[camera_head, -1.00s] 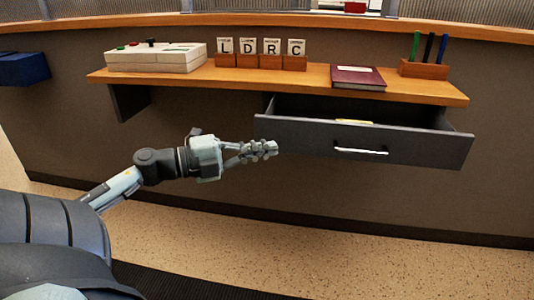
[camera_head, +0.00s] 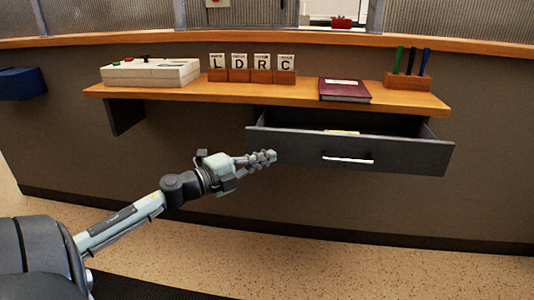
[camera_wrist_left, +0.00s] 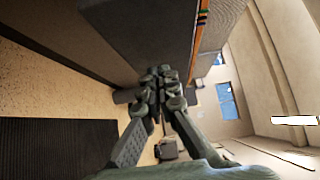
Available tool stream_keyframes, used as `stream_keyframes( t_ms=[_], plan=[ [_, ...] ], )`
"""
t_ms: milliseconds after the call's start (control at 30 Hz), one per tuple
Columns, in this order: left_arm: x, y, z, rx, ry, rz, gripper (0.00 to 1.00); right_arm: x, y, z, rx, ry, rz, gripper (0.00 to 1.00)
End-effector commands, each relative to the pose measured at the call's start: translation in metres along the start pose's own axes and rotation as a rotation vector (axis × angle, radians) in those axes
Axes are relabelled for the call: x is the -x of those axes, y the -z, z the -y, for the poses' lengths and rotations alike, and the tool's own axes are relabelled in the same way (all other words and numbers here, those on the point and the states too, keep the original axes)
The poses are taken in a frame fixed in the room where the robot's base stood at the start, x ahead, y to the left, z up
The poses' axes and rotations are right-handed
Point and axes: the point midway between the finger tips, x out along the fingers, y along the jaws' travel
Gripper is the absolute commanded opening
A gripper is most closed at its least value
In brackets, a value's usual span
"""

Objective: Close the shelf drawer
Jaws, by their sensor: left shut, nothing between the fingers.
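The dark grey shelf drawer (camera_head: 400,157) hangs under the wooden shelf and is pulled out, with a pale handle (camera_head: 348,160) on its front. Something yellowish shows inside it. My left gripper (camera_head: 272,157) is shut and empty, with its fingertips near the left end of the drawer front; I cannot tell whether they touch. In the left wrist view the shut fingers (camera_wrist_left: 164,75) point at a dark grey panel (camera_wrist_left: 140,35), which looks like the drawer. My right gripper is not in view.
The wooden shelf (camera_head: 210,91) carries a white control box (camera_head: 150,73), several letter blocks (camera_head: 238,68), a dark red book (camera_head: 344,90) and a pen holder (camera_head: 408,82). A blue box (camera_head: 22,84) is at the far left. The speckled floor (camera_head: 300,248) below is clear.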

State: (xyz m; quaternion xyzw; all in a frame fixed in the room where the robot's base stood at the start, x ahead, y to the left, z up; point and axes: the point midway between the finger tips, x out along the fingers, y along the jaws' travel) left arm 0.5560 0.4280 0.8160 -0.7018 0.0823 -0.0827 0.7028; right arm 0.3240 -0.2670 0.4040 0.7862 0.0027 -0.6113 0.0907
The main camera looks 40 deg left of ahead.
Motion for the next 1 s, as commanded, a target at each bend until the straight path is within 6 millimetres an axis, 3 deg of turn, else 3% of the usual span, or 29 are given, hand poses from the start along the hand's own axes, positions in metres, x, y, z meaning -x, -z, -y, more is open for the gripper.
stream_keyframes(
  t_ms=[200,767,1000],
  plan=[
    [-0.016,-0.015,-0.001,0.001,0.000,-0.002,0.00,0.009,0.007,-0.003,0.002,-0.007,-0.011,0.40],
    [-0.021,-0.021,-0.001,0.000,0.000,-0.001,0.00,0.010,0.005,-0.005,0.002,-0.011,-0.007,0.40],
    [-0.043,-0.043,0.000,-0.002,0.002,-0.001,0.00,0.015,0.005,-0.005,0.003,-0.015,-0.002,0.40]
  ],
)
